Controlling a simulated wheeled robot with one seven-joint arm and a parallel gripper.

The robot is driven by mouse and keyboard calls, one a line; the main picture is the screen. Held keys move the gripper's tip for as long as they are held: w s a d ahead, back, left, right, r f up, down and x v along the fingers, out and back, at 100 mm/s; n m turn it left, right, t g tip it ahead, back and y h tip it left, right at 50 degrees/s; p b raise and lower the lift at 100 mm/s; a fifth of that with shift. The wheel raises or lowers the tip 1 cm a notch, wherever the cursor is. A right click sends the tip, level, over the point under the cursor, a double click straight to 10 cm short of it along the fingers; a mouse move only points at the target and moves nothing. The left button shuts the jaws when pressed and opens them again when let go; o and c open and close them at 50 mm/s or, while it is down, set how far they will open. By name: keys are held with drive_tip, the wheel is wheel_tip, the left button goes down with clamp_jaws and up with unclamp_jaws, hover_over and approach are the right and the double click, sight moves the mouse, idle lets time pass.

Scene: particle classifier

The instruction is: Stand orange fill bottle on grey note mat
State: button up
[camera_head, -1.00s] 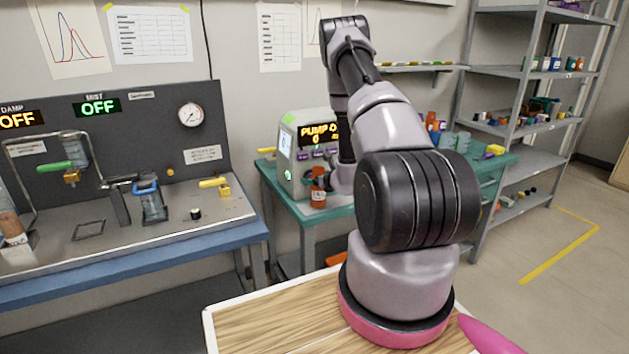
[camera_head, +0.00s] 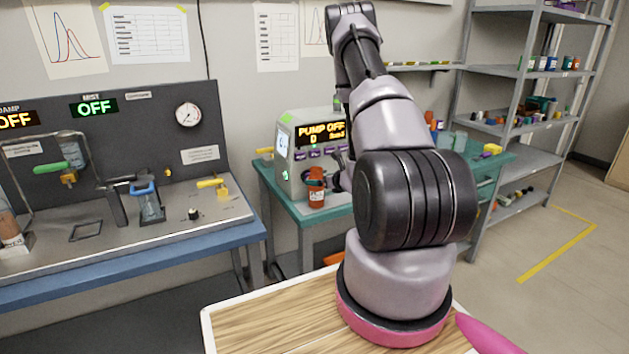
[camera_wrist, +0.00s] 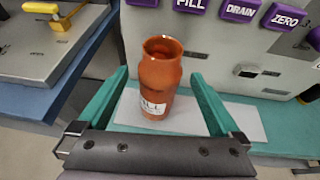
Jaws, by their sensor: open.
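The orange fill bottle (camera_head: 317,188) stands upright at the front left of the teal bench, in front of the pump unit. In the wrist view the bottle (camera_wrist: 160,82) is open-topped, with a white label partly readable as "ILL". It appears to stand on a pale grey mat (camera_wrist: 245,120), which shows on both sides of its lower part. My gripper (camera_wrist: 160,78) is open, with one teal finger on each side of the bottle and visible gaps between. In the head view my arm hides most of the gripper.
The pump unit (camera_head: 292,160), reading "PUMP OFF", stands close behind the bottle. A blue bench (camera_head: 180,243) with a metal rig is at the left. Colored containers stand on the bench's right part, behind my arm. A grey shelf (camera_head: 535,75) is at the right.

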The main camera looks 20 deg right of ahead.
drive_tip(key=a+v, duration=0.1)
drive_tip(key=v, duration=0.4)
drive_tip(key=a+r+n+g+y, duration=0.1)
drive_tip(key=a+r+n+y, duration=0.6)
drive_tip(key=a+r, duration=0.65)
drive_tip(key=s+a+r+n+g+y, duration=0.3)
drive_tip(key=s+a+r+n+g, duration=0.25)
drive_tip(key=a+r+n, duration=0.4)
drive_tip(key=s+a+r+n+g+h, duration=0.1)
drive_tip(key=s+r+n+g, duration=0.1)
drive_tip(key=s+r+n, duration=0.3)
drive_tip(key=s+a+r+n+g+h, duration=0.1)
drive_tip(key=s+r+n+g+h, duration=0.15)
drive_tip(key=s, duration=0.55)
drive_tip(key=s+d+r+n+t+h, duration=0.4)
drive_tip(key=s+d+r+n+h, duration=0.2)
drive_tip(key=s+r, duration=0.1)
drive_tip(key=shift+s+d+r+n+t, duration=0.25)
drive_tip(key=shift+s+r+n+t, duration=0.05)
drive_tip(key=shift+s+t, duration=0.1)
